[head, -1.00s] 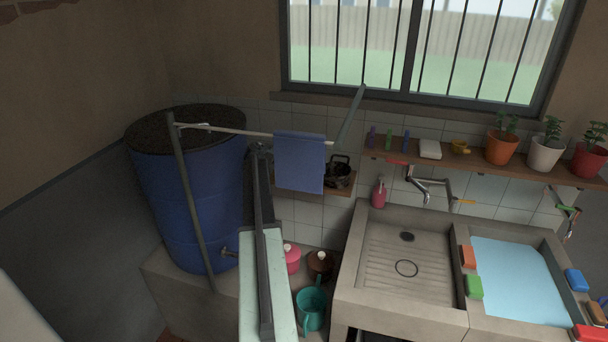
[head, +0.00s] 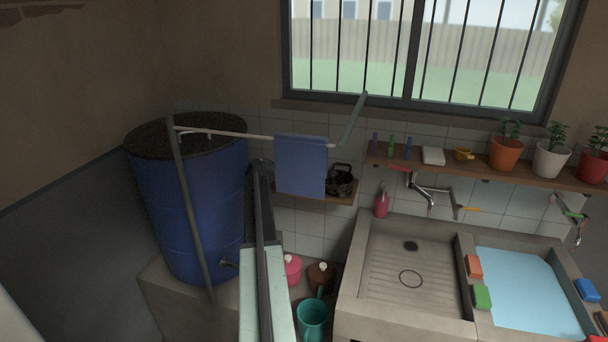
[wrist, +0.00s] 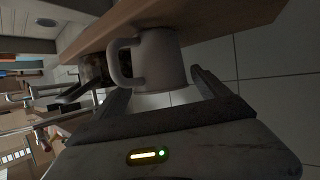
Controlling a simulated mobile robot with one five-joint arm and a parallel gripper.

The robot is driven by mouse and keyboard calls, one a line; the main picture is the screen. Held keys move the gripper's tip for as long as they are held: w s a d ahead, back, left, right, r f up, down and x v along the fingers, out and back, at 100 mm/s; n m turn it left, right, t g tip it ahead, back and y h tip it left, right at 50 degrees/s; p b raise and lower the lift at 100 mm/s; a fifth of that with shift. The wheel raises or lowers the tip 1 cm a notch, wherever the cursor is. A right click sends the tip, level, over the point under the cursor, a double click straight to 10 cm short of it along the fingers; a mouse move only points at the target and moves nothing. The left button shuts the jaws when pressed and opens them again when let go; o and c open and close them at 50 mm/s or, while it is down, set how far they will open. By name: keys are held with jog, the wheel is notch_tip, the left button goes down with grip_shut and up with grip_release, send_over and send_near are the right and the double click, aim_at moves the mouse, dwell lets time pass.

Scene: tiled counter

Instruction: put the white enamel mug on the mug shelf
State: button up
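The white enamel mug (wrist: 160,62) shows in the wrist view, its handle on the left, in front of a wooden shelf board (wrist: 215,22). I cannot tell whether it rests on the board. My gripper (wrist: 160,80) has its fingers apart, one on each side of the mug, with slight gaps seeming to show beside it. In the head view neither mug nor gripper shows. A small wooden shelf (head: 338,199) there is partly covered by the hanging blue towel.
A dark pot (head: 341,180) stands on the small shelf. The blue towel (head: 300,165) hangs from a rail before it. A blue barrel (head: 190,210) is at left. Red, brown and teal vessels (head: 312,318) stand below. The sink (head: 400,275) is at right.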

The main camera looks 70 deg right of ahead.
jog(key=shift+r+p, duration=0.3)
jog(key=shift+p, duration=0.05)
jog(key=p+v, duration=0.4)
jog(key=v, duration=0.8)
jog(key=shift+f, duration=0.15)
